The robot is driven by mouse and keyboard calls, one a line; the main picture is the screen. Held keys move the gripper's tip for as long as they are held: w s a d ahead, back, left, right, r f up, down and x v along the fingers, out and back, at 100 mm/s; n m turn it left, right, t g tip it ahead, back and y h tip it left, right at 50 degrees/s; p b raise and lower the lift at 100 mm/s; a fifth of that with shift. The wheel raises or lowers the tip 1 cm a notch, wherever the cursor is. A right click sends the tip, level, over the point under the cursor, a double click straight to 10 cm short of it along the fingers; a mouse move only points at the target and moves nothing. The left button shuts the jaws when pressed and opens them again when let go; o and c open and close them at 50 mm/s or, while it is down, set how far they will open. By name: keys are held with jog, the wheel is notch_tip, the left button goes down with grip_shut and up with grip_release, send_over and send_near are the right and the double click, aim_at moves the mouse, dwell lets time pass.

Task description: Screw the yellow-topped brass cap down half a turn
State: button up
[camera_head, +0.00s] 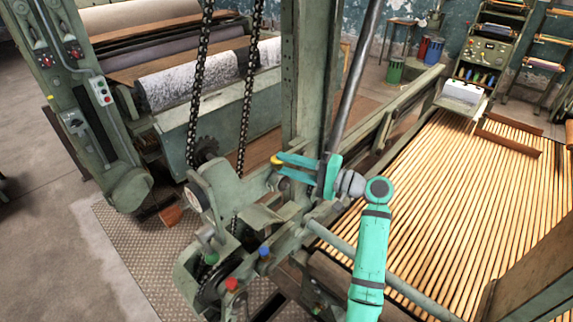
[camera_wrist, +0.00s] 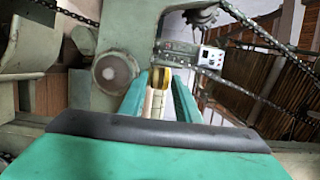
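The yellow-topped brass cap (camera_head: 277,160) is on the green machine frame, left of the tall post in the head view. In the wrist view the yellow cap (camera_wrist: 163,77) shows at the far end of the gap between my fingers, with a pale brass-coloured length below it. My gripper (camera_head: 282,163) is teal, with its two fingers pointing left at the cap. In the wrist view my gripper (camera_wrist: 160,72) has its fingers apart, with the cap between or just beyond the tips. A gap shows on the cap's left side; contact on the right is unclear.
Green (camera_head: 211,258), blue (camera_head: 264,252) and red (camera_head: 232,284) topped caps sit lower on the machine. Black chains (camera_head: 197,90) hang at left. A round gauge or disc (camera_wrist: 113,73) is left of my fingers. A slatted wooden bed (camera_head: 450,200) fills the right.

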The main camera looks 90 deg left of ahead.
jog(key=shift+s+a, duration=0.1)
jog(key=shift+s, duration=0.1)
grip_shut()
jog(key=shift+y, duration=0.4)
